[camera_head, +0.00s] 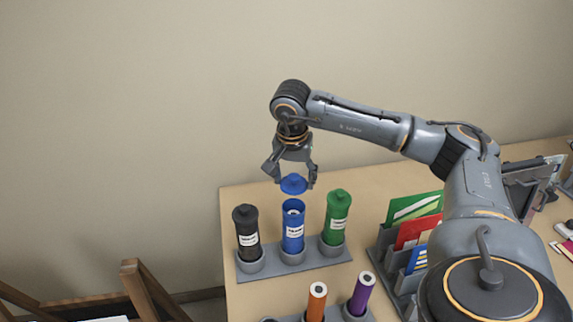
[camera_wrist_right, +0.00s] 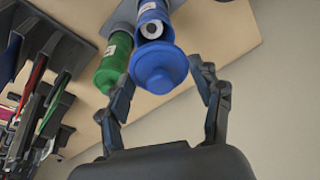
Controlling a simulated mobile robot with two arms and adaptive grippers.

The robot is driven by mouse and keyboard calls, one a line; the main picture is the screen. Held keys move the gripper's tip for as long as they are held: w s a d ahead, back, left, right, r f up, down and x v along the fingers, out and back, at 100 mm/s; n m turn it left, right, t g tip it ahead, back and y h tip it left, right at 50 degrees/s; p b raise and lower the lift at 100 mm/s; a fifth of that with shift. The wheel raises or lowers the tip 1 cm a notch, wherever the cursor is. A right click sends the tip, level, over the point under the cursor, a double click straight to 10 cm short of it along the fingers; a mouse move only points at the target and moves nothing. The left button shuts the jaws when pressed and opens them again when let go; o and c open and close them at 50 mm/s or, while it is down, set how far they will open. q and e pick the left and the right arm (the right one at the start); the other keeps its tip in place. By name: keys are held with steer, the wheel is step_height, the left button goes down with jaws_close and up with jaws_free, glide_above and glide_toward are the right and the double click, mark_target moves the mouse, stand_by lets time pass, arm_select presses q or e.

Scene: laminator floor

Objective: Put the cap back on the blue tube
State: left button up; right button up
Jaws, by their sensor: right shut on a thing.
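The blue tube (camera_head: 293,232) stands upright and open-topped in the middle hole of a grey holder (camera_head: 292,267). Its white inner part shows at the open top. My right gripper (camera_head: 292,181) is shut on the blue cap (camera_head: 294,185) and holds it just above the tube, with a small gap between them. In the right wrist view the cap (camera_wrist_right: 158,68) sits between the fingers, and the blue tube (camera_wrist_right: 152,12) shows behind it. My left gripper is not in view.
A capped black tube (camera_head: 246,225) stands left of the blue tube and a capped green tube (camera_head: 337,217) stands right. Orange (camera_head: 316,302) and purple (camera_head: 361,293) tubes stand in front. A grey rack with coloured folders (camera_head: 418,232) is at the right.

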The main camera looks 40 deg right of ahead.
steer(key=shift+s+f+b, duration=0.25)
steer(key=shift+f+b, duration=0.3)
steer(key=shift+f, duration=0.6)
steer(key=b+x, duration=0.3)
steer(key=shift+s+a+f, duration=0.1)
steer(key=shift+a+f, duration=0.2)
steer(key=shift+f, duration=0.25)
arm_select(q)
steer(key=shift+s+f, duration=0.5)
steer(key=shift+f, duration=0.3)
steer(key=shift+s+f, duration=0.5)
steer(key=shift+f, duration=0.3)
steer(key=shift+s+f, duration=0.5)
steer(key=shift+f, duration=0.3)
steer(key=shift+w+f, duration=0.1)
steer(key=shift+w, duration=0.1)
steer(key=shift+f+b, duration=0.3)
steer(key=shift+b, duration=0.25)
arm_select(e)
steer(key=shift+f, duration=0.15)
steer(key=o, duration=1)
